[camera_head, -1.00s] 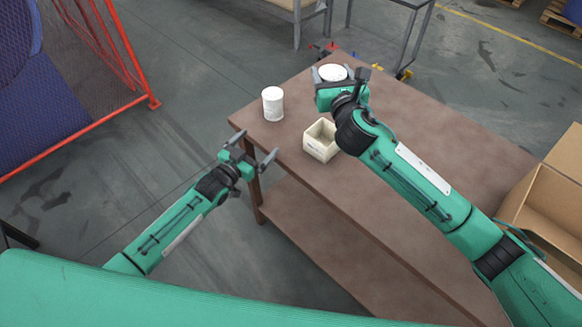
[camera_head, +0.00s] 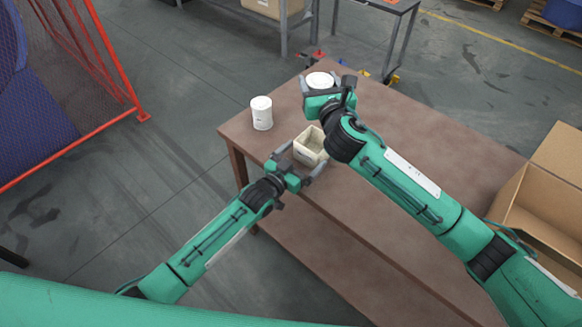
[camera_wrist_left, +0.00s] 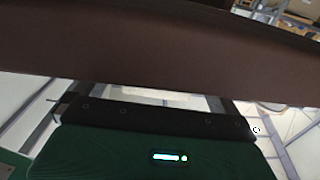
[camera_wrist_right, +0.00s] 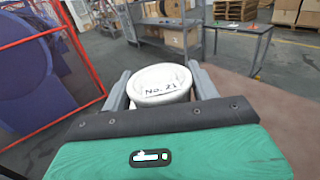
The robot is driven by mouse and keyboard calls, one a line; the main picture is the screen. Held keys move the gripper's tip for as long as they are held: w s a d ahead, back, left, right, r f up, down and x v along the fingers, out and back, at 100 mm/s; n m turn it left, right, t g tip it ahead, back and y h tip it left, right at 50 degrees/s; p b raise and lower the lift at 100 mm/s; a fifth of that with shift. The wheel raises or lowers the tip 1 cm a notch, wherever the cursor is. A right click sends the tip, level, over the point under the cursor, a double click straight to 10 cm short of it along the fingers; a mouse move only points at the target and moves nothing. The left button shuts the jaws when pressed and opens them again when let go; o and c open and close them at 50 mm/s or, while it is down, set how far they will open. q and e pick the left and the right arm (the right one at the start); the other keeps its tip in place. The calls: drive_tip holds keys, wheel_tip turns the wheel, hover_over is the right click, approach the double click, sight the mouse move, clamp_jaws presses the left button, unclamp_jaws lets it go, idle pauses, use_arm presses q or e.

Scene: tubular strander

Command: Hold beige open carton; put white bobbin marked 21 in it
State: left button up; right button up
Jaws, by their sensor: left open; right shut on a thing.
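The beige open carton (camera_head: 311,146) stands on the brown table near its front edge; a sliver of it shows in the left wrist view (camera_wrist_left: 155,91). My left gripper (camera_head: 301,163) is open at the table edge, its fingers at the near sides of the carton; contact cannot be told. My right gripper (camera_head: 321,86) is shut on a white bobbin (camera_head: 320,79) beyond the carton. In the right wrist view this bobbin (camera_wrist_right: 160,86) reads "No. 21" and sits between the fingers.
Another white bobbin (camera_head: 262,113) stands upright on the table (camera_head: 420,130), left of the carton. A large brown cardboard box (camera_head: 545,190) is at the right. A red mesh guard (camera_head: 95,60) stands at the far left. The table's right part is clear behind my right arm.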

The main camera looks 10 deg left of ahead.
use_arm(q)
drive_tip(key=shift+x, duration=1.55)
drive_tip(key=c, duration=0.9)
use_arm(e)
hover_over(315, 128)
drive_tip(key=s, duration=0.5)
wheel_tip(315, 128, down, 10)
drive_tip(key=shift+w+r, duration=0.25)
drive_tip(key=shift+f, duration=0.15)
drive_tip(key=shift+f, duration=2.5)
drive_tip(key=o, duration=1.1)
drive_tip(key=shift+o, duration=0.2)
